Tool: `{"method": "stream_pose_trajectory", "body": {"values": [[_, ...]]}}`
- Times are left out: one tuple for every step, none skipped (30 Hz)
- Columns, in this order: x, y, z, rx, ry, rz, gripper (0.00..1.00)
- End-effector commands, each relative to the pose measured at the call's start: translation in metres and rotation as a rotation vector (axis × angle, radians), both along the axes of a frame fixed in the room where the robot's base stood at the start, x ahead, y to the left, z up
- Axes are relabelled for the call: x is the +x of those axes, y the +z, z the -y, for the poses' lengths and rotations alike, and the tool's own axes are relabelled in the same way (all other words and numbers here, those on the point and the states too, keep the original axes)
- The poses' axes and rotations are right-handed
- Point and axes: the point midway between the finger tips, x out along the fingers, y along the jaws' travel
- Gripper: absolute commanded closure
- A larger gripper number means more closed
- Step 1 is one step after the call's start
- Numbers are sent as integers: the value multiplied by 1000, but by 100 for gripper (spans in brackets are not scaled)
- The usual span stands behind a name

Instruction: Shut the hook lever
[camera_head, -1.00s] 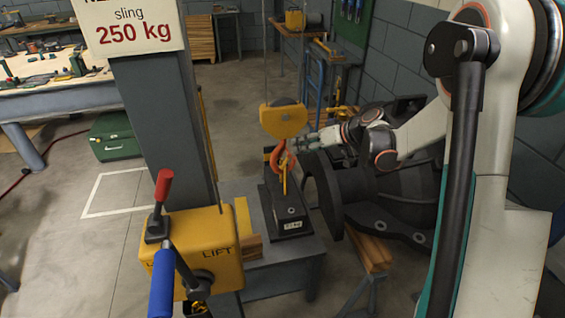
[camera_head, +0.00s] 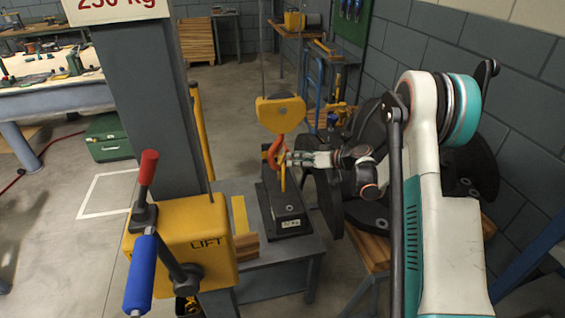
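An orange-red hook (camera_head: 273,153) hangs below a yellow hoist block (camera_head: 281,113) in the middle of the head view. A thin yellow piece (camera_head: 283,178), which looks like the hook lever, stands nearly upright at the hook's right side and reaches below it. I cannot tell how far open it is. My gripper (camera_head: 291,158) comes in from the right with its tip right beside the hook and the yellow piece. Whether it touches them, and whether its fingers are open or shut, is too small to tell.
A dark weight-like block (camera_head: 284,211) stands on a grey bench (camera_head: 280,258) under the hook. Large dark casing parts (camera_head: 328,200) stand to the right, close to my arm. A grey post with a yellow lift box (camera_head: 182,243) and its crank handles stands at the left front.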

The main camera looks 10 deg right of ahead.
Motion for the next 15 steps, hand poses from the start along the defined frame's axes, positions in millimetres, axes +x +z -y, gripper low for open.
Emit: {"method": "stream_pose_trajectory", "body": {"values": [[6,-7,-8,0,2,0,70],[10,-9,-12,0,2,0,70],[15,-11,-17,0,2,0,70],[19,-13,-21,-1,3,-1,70],[22,-15,-24,0,2,-1,70],[26,-17,-28,-1,0,-1,70],[29,-18,-31,0,1,-1,70],[31,-19,-34,-1,2,0,70],[34,-21,-37,-1,2,0,70],[36,-22,-39,-1,2,0,70],[38,-22,-40,-1,1,0,70],[40,-23,-42,-2,0,0,70],[41,-23,-43,-1,-1,0,70],[42,-24,-44,-1,-1,0,70],[43,-24,-45,-1,-1,0,70]]}}
